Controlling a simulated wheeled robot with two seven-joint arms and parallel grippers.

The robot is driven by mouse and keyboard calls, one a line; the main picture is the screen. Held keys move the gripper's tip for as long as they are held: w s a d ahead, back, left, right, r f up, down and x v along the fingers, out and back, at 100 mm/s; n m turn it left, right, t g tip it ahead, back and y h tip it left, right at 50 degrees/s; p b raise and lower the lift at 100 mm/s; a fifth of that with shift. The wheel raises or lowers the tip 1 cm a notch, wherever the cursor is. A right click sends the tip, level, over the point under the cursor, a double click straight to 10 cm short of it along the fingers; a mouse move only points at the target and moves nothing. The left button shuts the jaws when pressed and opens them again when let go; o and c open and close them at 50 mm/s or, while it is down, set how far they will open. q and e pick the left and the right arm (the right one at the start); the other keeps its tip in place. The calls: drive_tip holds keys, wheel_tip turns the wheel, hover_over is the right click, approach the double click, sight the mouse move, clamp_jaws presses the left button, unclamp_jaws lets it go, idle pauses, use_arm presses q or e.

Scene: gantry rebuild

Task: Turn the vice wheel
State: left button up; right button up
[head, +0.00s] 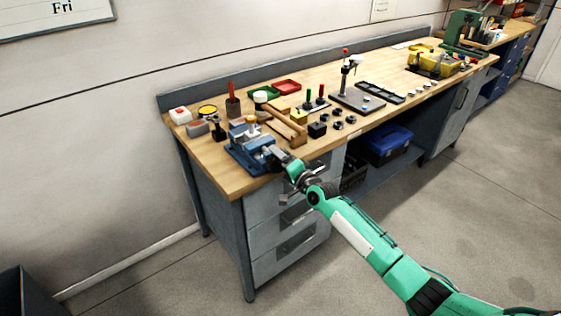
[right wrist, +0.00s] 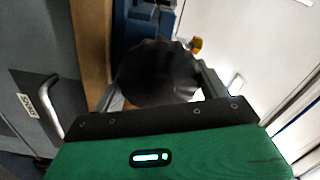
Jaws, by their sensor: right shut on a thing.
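The blue vice (head: 246,156) sits at the near front corner of the wooden workbench; part of it shows behind the wheel in the right wrist view (right wrist: 143,22). The vice wheel (right wrist: 158,72) is a dark, fluted round knob, seen close up between the two fingers. In the head view the wheel is mostly hidden by the gripper. My right gripper (head: 281,160) reaches in from the lower right and is shut on the wheel, one finger on either side. My left gripper is in neither view.
The workbench (head: 222,178) holds red and green trays, a wooden block frame, small black parts and a drill-like stand (head: 346,78) behind the vice. A blue toolbox (head: 388,144) is on the shelf below. The grey drawers (head: 290,225) stand under the arm; the floor at right is clear.

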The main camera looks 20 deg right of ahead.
drive_tip(key=shift+f, duration=0.2)
drive_tip(key=o, duration=0.9)
drive_tip(key=shift+o, duration=0.4)
drive_tip(key=shift+r, duration=0.1)
drive_tip(key=b+v, duration=0.1)
drive_tip(key=v, duration=1.2)
drive_tip(key=shift+s, duration=0.4)
drive_tip(key=shift+d, duration=0.1)
